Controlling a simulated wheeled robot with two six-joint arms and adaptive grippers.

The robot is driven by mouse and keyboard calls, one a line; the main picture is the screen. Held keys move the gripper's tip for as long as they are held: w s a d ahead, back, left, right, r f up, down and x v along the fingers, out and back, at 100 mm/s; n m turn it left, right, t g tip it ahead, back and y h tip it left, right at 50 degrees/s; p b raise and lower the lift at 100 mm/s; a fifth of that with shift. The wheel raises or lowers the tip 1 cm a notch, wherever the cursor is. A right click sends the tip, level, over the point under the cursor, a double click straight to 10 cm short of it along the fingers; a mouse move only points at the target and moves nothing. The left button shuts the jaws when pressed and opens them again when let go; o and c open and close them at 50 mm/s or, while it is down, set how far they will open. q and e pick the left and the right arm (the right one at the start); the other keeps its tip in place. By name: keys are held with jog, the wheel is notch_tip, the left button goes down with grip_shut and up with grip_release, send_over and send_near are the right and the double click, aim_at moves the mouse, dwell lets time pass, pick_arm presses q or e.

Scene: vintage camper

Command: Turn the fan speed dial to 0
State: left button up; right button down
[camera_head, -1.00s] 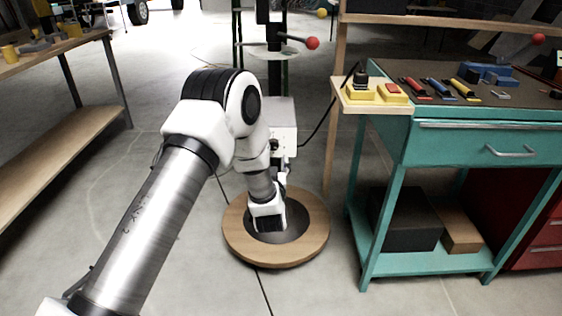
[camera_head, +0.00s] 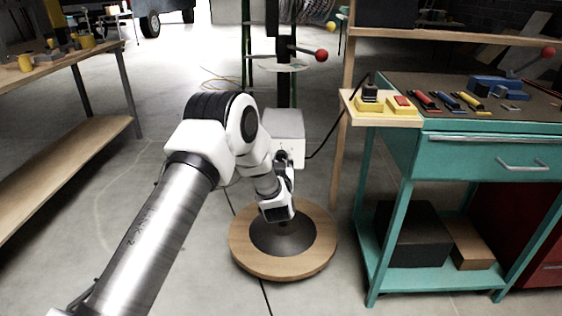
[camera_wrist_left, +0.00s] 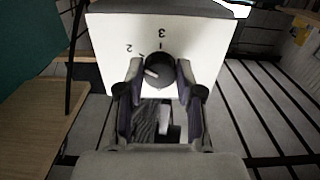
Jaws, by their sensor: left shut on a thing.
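The fan speed dial (camera_wrist_left: 160,70) is a dark round knob with a white pointer mark, on a white control box (camera_wrist_left: 112,48). In the wrist view, 3 stands above the knob and 2 at its upper left; other numbers are not visible. The pointer mark is on the knob's left side. My left gripper (camera_wrist_left: 156,80) is shut on the dial, one finger at each side. In the head view the left gripper (camera_head: 284,160) is small and reaches the front of the white box (camera_head: 284,124), hiding the dial. My right gripper is not in view.
A round wooden disc with a dark centre (camera_head: 255,264) lies on the floor below my left wrist. A teal workbench (camera_head: 455,147) stands at the right, with a small shelf holding a yellow switch box (camera_head: 403,106). A wooden bench (camera_head: 60,160) stands at the left.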

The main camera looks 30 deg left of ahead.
pick_arm(q)
jog(key=shift+n, duration=0.3)
jog(key=n+b, duration=0.2)
jog(key=n, duration=0.3)
jog(key=n+b, duration=0.1)
jog(key=n, duration=0.2)
jog(key=n+b, duration=0.2)
jog(key=n, duration=0.2)
jog(key=n+b, duration=0.5)
jog(key=n, duration=0.1)
jog(key=shift+f, duration=0.1)
jog(key=n+b, duration=0.3)
jog(key=shift+r+n+b, duration=0.2)
jog(key=shift+n+b, duration=0.5)
jog(key=shift+n, duration=0.5)
